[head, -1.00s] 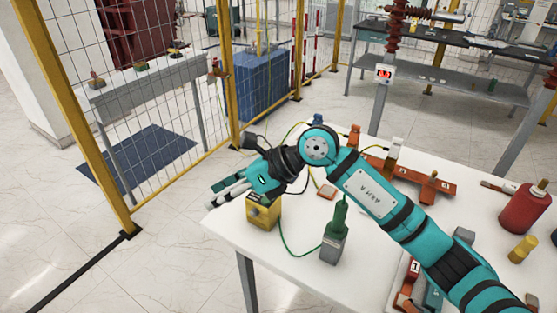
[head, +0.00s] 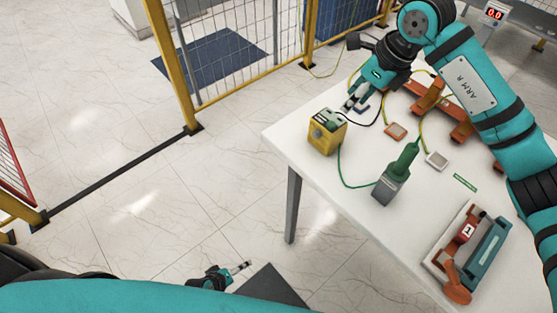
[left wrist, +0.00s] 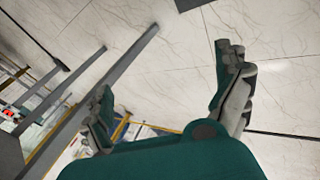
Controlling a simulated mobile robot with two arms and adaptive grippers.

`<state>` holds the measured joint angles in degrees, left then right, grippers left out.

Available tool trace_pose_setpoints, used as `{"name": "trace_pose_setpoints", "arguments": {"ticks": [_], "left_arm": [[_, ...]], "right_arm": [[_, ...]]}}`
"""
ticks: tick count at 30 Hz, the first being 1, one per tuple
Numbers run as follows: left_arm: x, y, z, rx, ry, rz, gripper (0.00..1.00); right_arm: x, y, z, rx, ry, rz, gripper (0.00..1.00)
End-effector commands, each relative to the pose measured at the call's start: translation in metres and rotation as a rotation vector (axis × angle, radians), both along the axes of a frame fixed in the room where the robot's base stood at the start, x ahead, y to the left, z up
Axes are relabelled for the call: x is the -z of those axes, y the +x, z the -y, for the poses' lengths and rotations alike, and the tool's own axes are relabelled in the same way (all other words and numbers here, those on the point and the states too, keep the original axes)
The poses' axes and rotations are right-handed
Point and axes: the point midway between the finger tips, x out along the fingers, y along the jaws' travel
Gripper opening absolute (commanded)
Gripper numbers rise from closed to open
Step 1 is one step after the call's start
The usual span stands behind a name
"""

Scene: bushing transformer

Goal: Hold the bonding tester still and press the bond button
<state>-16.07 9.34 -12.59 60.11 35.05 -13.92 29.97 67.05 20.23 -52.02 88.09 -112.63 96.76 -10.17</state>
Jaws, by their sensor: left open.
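The bonding tester, as far as I can tell, is the yellow box (head: 322,138) with a round knob on its front and a green-and-dark top. It stands near the table's left corner. No bond button can be made out. My right gripper (head: 355,101) is just behind and right of the box, apart from it, fingers pointing down-left; their gap is unclear. My left gripper (head: 243,268) is low over the floor, left of the table and away from the box. In the left wrist view it is open and empty (left wrist: 165,72), with floor between its fingers.
A green-handled tool on a grey block (head: 390,187) stands right of the box, with a green cable between them. An open tray (head: 445,262) holds red and teal items. Orange brackets (head: 428,97) lie behind. The white table's (head: 330,190) left edge faces open floor.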

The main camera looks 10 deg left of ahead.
Motion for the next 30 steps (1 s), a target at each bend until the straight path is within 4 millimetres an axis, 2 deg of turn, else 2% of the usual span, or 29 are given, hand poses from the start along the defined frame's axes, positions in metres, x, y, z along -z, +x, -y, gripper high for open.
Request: {"name": "trace_pose_setpoints", "arguments": {"ticks": [1,6,11,15,21,24,27,30], "left_arm": [[-0.020,0.025,0.005,-0.090,-0.084,0.035,1.00],[-0.092,0.093,0.027,-0.383,-0.435,0.106,1.00],[-0.171,0.142,0.049,-0.590,-0.804,0.117,1.00],[-0.247,0.170,0.069,-0.718,-1.143,0.067,1.00],[-0.345,0.187,0.091,-0.806,-1.558,-0.084,1.00],[-0.379,0.188,0.098,-0.820,-1.695,-0.162,1.00],[-0.400,0.188,0.102,-0.827,-1.780,-0.220,1.00],[-0.411,0.188,0.105,-0.829,-1.822,-0.252,1.00]], "right_arm": [[0.000,0.000,0.000,0.000,0.001,0.000,0.38],[0.000,0.000,0.000,0.000,0.001,0.000,0.38],[0.000,0.000,0.000,0.000,0.001,0.000,0.38],[0.000,0.000,0.000,0.000,0.001,0.000,0.38],[0.000,0.000,0.000,0.000,0.001,0.000,0.38],[0.000,0.000,0.000,0.000,0.001,0.000,0.38],[0.000,0.000,0.000,0.000,0.001,0.000,0.38],[0.000,0.000,0.000,0.000,0.001,0.000,0.38]]}}
